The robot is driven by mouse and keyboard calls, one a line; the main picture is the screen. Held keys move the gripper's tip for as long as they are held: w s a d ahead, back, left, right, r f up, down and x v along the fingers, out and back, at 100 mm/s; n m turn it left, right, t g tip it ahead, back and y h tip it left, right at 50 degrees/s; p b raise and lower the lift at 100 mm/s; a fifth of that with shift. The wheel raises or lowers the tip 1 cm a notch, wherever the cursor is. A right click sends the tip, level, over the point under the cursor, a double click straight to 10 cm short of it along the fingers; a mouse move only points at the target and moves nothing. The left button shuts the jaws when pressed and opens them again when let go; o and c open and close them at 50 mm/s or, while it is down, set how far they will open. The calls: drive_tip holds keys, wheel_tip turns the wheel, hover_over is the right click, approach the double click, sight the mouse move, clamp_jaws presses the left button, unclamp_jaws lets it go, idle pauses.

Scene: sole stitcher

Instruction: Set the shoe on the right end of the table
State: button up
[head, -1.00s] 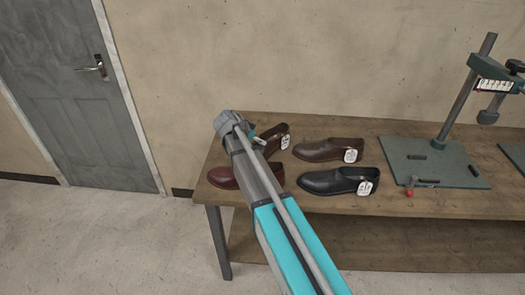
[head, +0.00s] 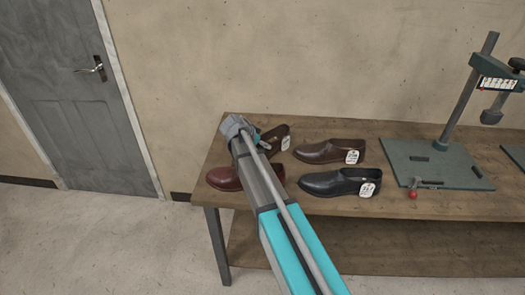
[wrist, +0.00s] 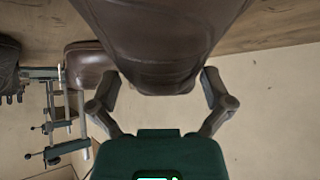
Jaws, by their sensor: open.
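Four shoes with white tags are on the left part of the wooden table (head: 385,128). A dark brown one (head: 277,143) is at the back left, partly hidden by my gripper (head: 257,136). A brown shoe (head: 328,151) is right of it, a black shoe (head: 335,183) in front of that, and a red-brown shoe (head: 223,178) at the front left, partly behind my arm. In the wrist view my gripper (wrist: 160,82) is open, its fingers on either side of a dark brown shoe (wrist: 160,45). Whether they touch it I cannot tell.
A green-based stitcher (head: 425,165) with a tilted post and a red knob stands on the table right of the shoes; another green plate is at the right picture edge. In the wrist view another brown shoe (wrist: 88,72) lies close by on the left. A grey door (head: 75,85) is left.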

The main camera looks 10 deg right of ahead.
drive_tip(key=c, duration=1)
drive_tip(key=shift+r, duration=0.2)
drive_tip(key=shift+c, duration=0.2)
wheel_tip(320, 180, up, 10)
drive_tip(key=p, duration=1)
drive_tip(key=shift+f, duration=0.2)
